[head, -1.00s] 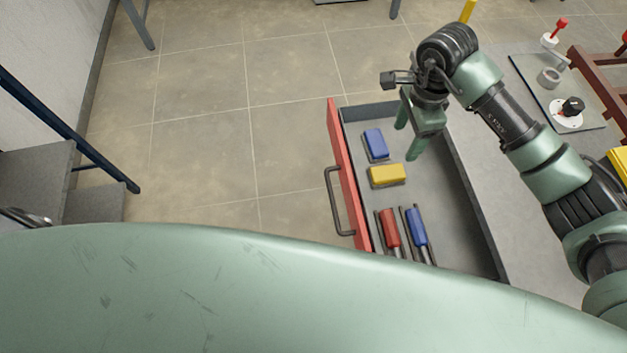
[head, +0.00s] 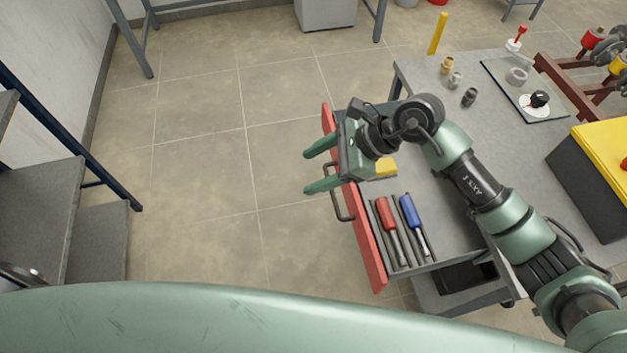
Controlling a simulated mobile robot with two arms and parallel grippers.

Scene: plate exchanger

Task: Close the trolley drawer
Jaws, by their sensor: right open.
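The trolley drawer stands pulled out from the grey trolley (head: 455,135) toward the left. Its red front panel (head: 367,250) carries a dark bar handle (head: 340,207) on the outer side. My right gripper (head: 312,170) is open and empty. In the picture its fingers lie across the red front's upper part and point left, above the handle. I cannot tell whether they touch the front. The gripper and wrist hide the drawer's far end. A red-handled tool (head: 388,215), a blue-handled tool (head: 411,215) and part of a yellow block (head: 385,167) show in the drawer. My left gripper is not in view.
The trolley top bears small fittings (head: 470,97), a dark mat (head: 525,92) with parts, and a yellow-topped box (head: 604,150) at right. A yellow post (head: 438,33) stands behind. Grey steps (head: 40,215) are at far left. The tiled floor (head: 210,170) left of the drawer is clear.

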